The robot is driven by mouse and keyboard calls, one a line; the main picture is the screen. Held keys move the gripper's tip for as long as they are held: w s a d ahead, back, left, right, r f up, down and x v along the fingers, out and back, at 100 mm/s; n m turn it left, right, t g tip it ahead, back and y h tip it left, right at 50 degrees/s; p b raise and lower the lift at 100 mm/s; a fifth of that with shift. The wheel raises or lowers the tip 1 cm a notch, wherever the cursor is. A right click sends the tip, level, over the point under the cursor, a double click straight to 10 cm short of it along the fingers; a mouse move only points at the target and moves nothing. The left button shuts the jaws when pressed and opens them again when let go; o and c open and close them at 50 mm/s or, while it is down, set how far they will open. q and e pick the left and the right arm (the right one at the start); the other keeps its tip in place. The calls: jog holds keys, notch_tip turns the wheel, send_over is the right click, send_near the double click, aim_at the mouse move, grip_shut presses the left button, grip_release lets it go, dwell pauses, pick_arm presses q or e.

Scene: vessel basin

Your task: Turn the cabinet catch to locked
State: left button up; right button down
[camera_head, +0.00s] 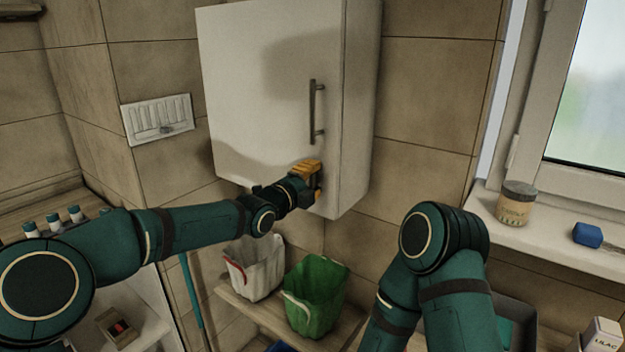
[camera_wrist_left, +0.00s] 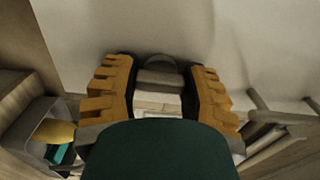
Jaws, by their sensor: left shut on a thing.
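The white cabinet (camera_head: 265,80) hangs on the tiled wall, its door closed flush as far as I can see. My left gripper (camera_head: 314,178), with orange fingers, is at the door's lower right corner, below the bar handle. In the left wrist view its fingers (camera_wrist_left: 158,72) are on either side of the small grey catch (camera_wrist_left: 160,78) and shut on it. The catch lies crosswise between the fingers in that view, with a rounded plate behind it. In the head view the gripper hides the catch. My right arm shows, but its gripper is out of view.
The bar handle (camera_head: 312,112) is just above the left gripper. A white bin (camera_head: 254,268) and a green bin (camera_head: 316,296) stand on a shelf below. A jar (camera_head: 515,203) and a blue block (camera_head: 588,235) are on the windowsill. A white vent panel (camera_head: 158,118) is left of the cabinet.

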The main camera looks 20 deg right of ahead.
pick_arm(q)
jog(key=shift+n, duration=0.3)
jog(key=n, duration=0.3)
jog(key=shift+n+b, duration=0.3)
jog(key=n, duration=0.5)
jog(key=shift+n, duration=0.3)
jog(key=n, duration=0.4)
jog(key=shift+b, duration=0.35)
jog(key=shift+n+b, duration=0.35)
jog(key=shift+n, duration=1.65)
jog(key=o, duration=1.2)
